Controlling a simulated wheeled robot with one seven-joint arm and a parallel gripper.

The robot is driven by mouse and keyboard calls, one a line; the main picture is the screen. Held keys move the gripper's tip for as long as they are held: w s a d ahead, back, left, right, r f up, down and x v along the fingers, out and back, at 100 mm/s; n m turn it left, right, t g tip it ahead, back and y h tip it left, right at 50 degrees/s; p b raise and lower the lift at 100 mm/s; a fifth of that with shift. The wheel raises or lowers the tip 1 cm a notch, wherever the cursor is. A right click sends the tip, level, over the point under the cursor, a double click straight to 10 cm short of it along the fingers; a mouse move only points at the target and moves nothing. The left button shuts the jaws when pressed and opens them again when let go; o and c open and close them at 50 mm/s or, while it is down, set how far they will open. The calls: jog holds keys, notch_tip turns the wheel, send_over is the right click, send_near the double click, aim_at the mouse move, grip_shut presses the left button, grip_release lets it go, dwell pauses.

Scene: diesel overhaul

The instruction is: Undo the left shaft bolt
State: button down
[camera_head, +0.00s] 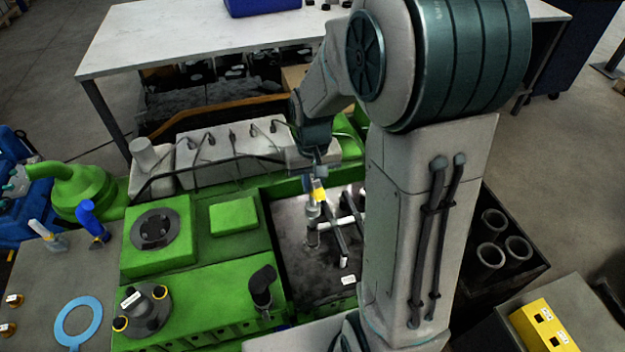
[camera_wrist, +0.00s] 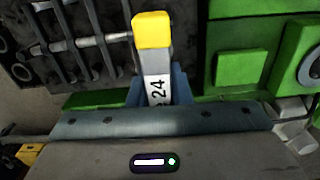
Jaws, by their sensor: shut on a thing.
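My gripper (camera_head: 316,172) is shut on a tool with a yellow end and a grey body marked 24 (camera_wrist: 157,75). In the head view the tool (camera_head: 318,192) hangs down over the open bay of the green engine. Its lower end is at or near the left end of a light shaft (camera_head: 340,224) with dark arms on it. I cannot tell whether it touches. The shaft also shows in the wrist view (camera_wrist: 98,41), left of the tool's yellow end. The left shaft bolt is not clearly visible; the tool seems to cover that spot.
Green engine housing (camera_head: 240,215) borders the bay on the left. A grey cover with dark leads (camera_head: 210,165) lies behind it. A white-topped table (camera_head: 180,35) stands at the back. A black crate with cylinders (camera_head: 500,250) and a yellow block (camera_head: 543,325) are at right.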

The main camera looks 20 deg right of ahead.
aim_at(312, 205)
jog(key=m, duration=0.3)
jog(key=f+m+b, duration=0.1)
jog(key=m, duration=0.1)
jog(key=shift+m, duration=0.4)
jog(key=m, duration=0.5)
jog(key=shift+f+m, duration=0.25)
jog(key=shift+m, duration=0.05)
jog(key=shift+f+b, duration=1.45)
jog(key=shift+f, duration=0.2)
jog(key=shift+f, duration=0.1)
